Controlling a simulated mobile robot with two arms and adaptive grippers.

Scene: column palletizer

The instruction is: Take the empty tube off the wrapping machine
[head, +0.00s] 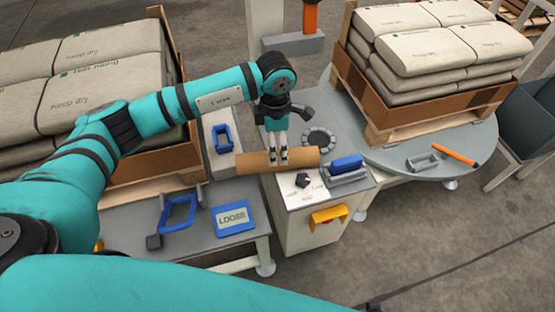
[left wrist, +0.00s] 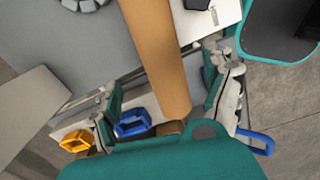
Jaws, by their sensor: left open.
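The empty tube (head: 302,158) is a plain brown cardboard cylinder. In the head view it lies across the top of the white wrapping machine cabinet (head: 305,232), its left end reaching toward the grey bench. My left gripper (head: 278,160) points down over the middle of the tube. In the left wrist view the tube (left wrist: 158,50) runs between the open fingers of my left gripper (left wrist: 165,98), with a visible gap on each side. My right gripper is not in view.
A grey toothed ring (head: 319,138), a blue-topped block (head: 347,163) and a yellow handle (head: 328,215) are close to the tube. A blue LOOSE sign (head: 233,217) lies on the front bench (head: 200,245). Stacked sacks (head: 430,45) stand on the round turntable (head: 440,150).

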